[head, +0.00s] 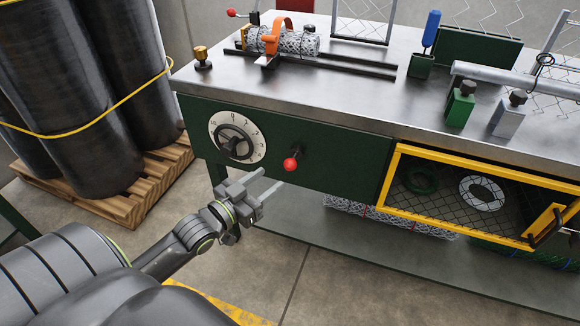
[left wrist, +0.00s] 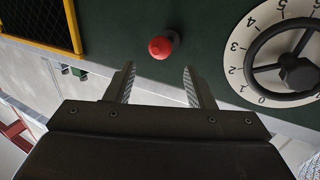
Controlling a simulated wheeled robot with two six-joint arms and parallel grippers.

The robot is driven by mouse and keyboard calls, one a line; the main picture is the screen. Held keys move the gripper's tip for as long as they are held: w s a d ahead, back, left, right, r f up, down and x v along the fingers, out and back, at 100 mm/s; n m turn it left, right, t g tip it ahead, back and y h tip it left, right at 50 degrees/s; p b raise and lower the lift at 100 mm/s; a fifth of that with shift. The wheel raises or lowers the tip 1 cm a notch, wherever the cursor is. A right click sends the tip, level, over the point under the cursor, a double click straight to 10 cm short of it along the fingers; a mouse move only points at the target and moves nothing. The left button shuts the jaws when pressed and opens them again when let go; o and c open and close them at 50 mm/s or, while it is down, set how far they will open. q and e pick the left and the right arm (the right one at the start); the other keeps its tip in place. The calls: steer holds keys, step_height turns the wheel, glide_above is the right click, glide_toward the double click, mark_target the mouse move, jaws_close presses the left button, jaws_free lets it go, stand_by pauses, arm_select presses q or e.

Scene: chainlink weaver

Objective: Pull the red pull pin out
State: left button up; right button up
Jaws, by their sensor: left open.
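The red pull pin (head: 290,164) has a round red knob and sticks out of the dark green front panel of the bench, right of the numbered dial. In the left wrist view the red knob (left wrist: 161,47) lies just beyond the fingertips, roughly centred between them. My left gripper (head: 271,181) is open and empty, a little below and to the left of the knob in the head view. Its two fingers also show apart in the left wrist view (left wrist: 160,76), with nothing between them. The knob and fingers do not touch. My right gripper is not in view.
The dial (head: 238,137) with its black handwheel is left of the pin. A yellow-framed mesh door (head: 395,170) is to the right. The metal bench top (head: 350,90) overhangs the panel and carries tools and a mesh roll. Black rolls stand on a pallet (head: 145,195) at left.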

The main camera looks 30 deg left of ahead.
mark_target(285, 167)
arm_select(q)
steer(key=w+b, duration=0.1)
steer(key=w, duration=0.2)
steer(key=w+d, duration=0.1)
steer(key=w, duration=0.2)
steer(key=w+b, duration=0.1)
steer(key=w, duration=0.1)
steer(key=shift+w+d+b, duration=0.2)
steer(key=shift+w+b, duration=0.1)
steer(key=shift+w, duration=0.1)
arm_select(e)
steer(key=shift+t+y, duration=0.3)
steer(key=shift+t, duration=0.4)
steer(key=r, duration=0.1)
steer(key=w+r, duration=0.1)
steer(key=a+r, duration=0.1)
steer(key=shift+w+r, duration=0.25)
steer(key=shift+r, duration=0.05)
arm_select(q)
jaws_close()
